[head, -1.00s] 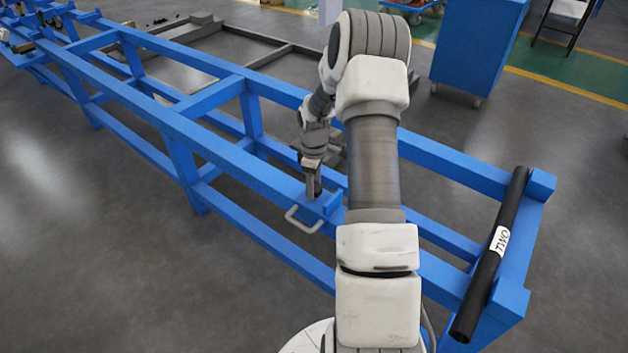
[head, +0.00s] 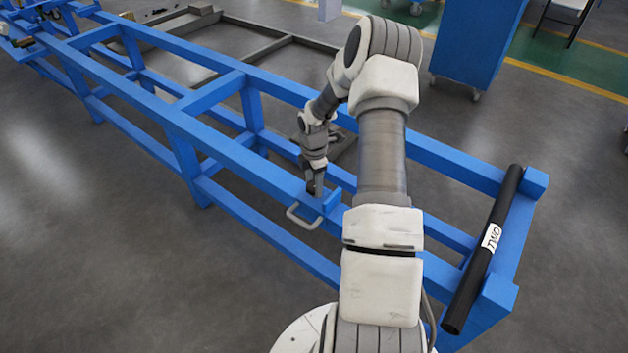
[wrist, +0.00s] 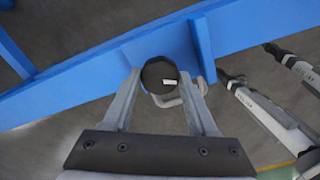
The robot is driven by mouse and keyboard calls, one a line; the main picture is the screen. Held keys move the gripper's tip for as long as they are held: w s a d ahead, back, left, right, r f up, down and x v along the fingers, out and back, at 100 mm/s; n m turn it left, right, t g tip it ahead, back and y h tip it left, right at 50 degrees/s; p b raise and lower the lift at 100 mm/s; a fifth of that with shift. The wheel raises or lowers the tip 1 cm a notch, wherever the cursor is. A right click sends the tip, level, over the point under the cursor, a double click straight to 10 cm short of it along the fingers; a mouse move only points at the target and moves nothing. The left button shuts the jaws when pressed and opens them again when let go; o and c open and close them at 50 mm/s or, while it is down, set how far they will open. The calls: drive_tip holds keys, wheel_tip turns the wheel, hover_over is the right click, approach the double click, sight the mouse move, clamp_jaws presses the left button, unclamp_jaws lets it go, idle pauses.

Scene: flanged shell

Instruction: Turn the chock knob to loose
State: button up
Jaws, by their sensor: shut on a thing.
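The chock knob (wrist: 159,74) is a round black knob with a small white mark on its top. In the wrist view it sits between the two fingers of my gripper (wrist: 160,82), which is shut on it from both sides. It stands over a blue plate on the blue frame rail. In the head view my gripper (head: 315,190) points down at the rail beside a small blue upright block (head: 332,199); the knob is mostly hidden there by the fingers. No loose or tight lettering is readable.
A grey loop handle (head: 301,218) sticks out from the rail near my gripper. The long blue frame (head: 240,165) runs to the upper left. A black tube labelled TWO (head: 482,255) lies across its right end. A blue cabinet (head: 478,45) stands behind.

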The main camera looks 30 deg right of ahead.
sight(314, 185)
drive_tip(key=shift+n, duration=0.5)
drive_tip(key=o, duration=1.4)
drive_tip(key=shift+c, duration=0.2)
wheel_tip(314, 185, up, 18)
drive_tip(key=p, duration=0.3)
drive_tip(key=shift+f, duration=0.25)
